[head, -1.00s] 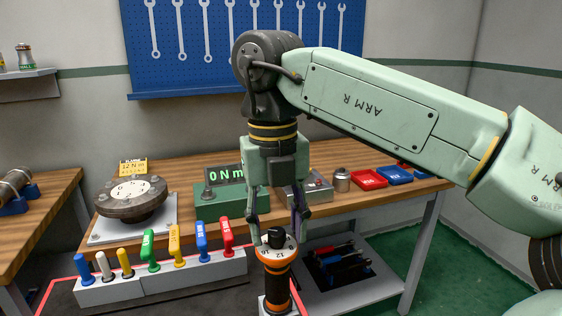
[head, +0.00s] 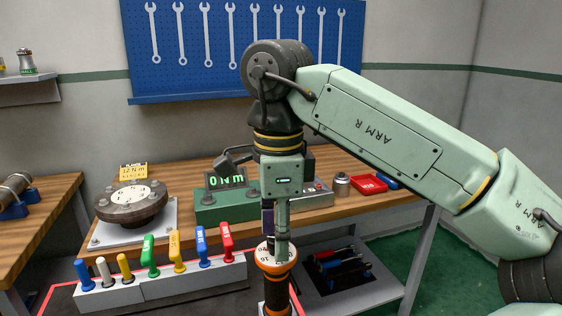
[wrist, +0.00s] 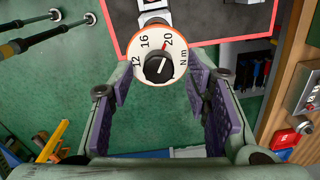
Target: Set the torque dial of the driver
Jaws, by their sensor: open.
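The driver (head: 277,284) stands upright at the front centre in the head view, black with orange bands. Its white dial face (wrist: 145,47) has an orange rim and shows 12, 16, 20 and "Nm" in the wrist view. The black dial knob (wrist: 158,68) sits at its middle; a white line on it appears to point roughly towards 20. My gripper (wrist: 160,80) is open, with purple pads on either side of the knob and apart from it. In the head view my gripper (head: 275,250) points down over the dial, seen nearly edge-on, and hides part of it.
A rack (head: 200,276) of several coloured-handled tools stands left of the driver. Behind it, the wooden bench (head: 180,207) holds a round flange (head: 131,203) with a "12 Nm" tag and a green tester (head: 220,205) reading 0 Nm. A dark tool tray (head: 336,285) lies at right.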

